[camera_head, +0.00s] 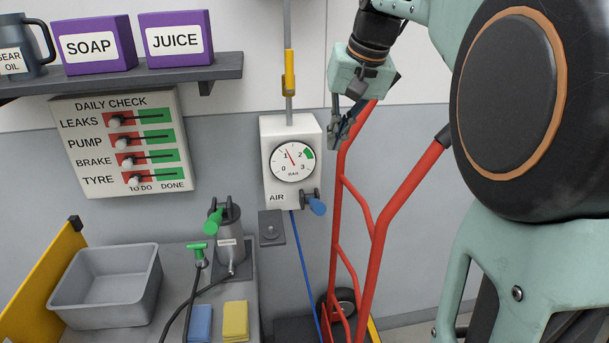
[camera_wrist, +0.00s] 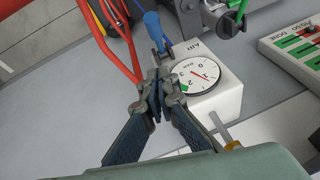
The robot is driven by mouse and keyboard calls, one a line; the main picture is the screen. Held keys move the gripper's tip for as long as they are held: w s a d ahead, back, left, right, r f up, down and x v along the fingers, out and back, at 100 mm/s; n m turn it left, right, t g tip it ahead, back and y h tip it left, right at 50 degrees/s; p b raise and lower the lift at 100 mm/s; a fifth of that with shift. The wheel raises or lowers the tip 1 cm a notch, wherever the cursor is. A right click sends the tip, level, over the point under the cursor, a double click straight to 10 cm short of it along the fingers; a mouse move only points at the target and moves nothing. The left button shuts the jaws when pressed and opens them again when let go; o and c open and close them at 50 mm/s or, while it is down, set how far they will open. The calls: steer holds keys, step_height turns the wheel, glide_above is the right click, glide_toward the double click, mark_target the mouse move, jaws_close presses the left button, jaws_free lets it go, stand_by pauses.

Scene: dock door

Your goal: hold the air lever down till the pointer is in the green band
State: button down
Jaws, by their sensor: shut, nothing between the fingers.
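The white air box (camera_head: 279,195) hangs on the wall with a round gauge (camera_head: 293,162) on its front. The red pointer leans left of upright, between 1 and 2 and nearer 1; the green band (camera_head: 308,154) lies past it, between 2 and 3. The blue air lever (camera_head: 317,206) sticks out at the lower right of the box. My gripper (camera_head: 340,135) is shut and empty, to the right of the gauge and above the lever, apart from both. In the wrist view the gripper (camera_wrist: 157,82) points toward the lever (camera_wrist: 154,27), with the gauge (camera_wrist: 193,75) beside it.
A red hand truck (camera_head: 375,220) stands right of the box, close behind my gripper. A yellow-sleeved pipe (camera_head: 289,72) runs above the box. A shelf (camera_head: 150,75), a check board (camera_head: 124,143), and a bench with a grey bin (camera_head: 105,283) are left.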

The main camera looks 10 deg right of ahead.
steer(key=shift+f, duration=0.1)
glide_above(314, 203)
steer(key=w+d, duration=0.3)
step_height(314, 203, down, 10)
steer(key=shift+s+a+f+b, duration=0.5)
steer(key=shift+s+f, duration=0.25)
steer(key=shift+s, duration=0.1)
steer(key=shift+s+a+f, duration=0.1)
steer(key=shift+s+f, duration=0.2)
steer(key=shift+f, duration=0.3)
